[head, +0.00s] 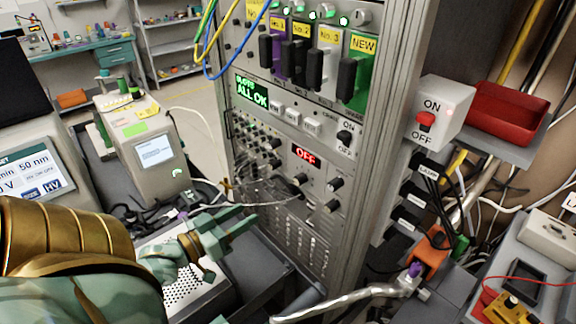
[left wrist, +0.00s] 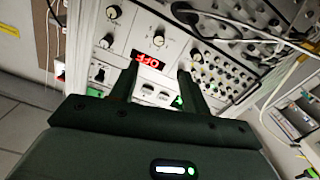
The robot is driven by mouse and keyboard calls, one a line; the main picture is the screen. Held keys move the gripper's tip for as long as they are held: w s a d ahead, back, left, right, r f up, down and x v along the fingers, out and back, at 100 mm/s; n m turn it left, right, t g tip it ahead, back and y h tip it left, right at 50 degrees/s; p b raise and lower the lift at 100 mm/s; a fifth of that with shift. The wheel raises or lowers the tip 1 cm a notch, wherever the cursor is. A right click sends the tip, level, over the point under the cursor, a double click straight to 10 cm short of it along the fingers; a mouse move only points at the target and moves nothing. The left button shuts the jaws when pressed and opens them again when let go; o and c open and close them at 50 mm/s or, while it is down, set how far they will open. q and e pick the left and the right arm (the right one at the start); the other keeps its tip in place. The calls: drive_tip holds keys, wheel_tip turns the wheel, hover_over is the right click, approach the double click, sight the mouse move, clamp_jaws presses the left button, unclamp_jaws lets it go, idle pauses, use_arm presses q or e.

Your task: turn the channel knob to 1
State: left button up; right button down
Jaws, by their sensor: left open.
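The rack's lower panel carries a red display reading OFF (head: 306,155) with several black knobs near it, such as a knob below the display (head: 300,179) and a knob to its right (head: 335,184). The frames do not make clear which is the channel knob, and its setting is too small to read. My left gripper (head: 238,228) is open and empty, in front of and left of these knobs, apart from the panel. In the left wrist view, its two fingers (left wrist: 155,88) point at the panel, with the red display (left wrist: 148,62) appearing upside down between and beyond them.
Cables cross the panel near the knobs. A green ALL OK display (head: 252,91) and coloured modules with black handles sit higher on the rack. A red bin (head: 507,112) and an ON/OFF switch box (head: 441,112) are at the right. A perforated box (head: 195,282) lies under my left gripper.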

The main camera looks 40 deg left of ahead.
use_arm(q)
approach(297, 183)
drive_tip(key=w, duration=0.3)
drive_tip(key=w+b, duration=0.1)
drive_tip(key=w, duration=0.3)
drive_tip(key=shift+w+d+r+b, duration=0.1)
drive_tip(key=shift+w+d+b, duration=0.15)
drive_tip(key=shift+w+b, duration=0.1)
drive_tip(key=shift+w, duration=0.65)
drive_tip(key=shift+d, duration=0.1)
drive_tip(key=c, duration=1)
use_arm(e)
drive_tip(key=shift+s+d+f, duration=0.2)
drive_tip(key=shift+s+f, duration=0.3)
drive_tip(key=shift+f, duration=0.35)
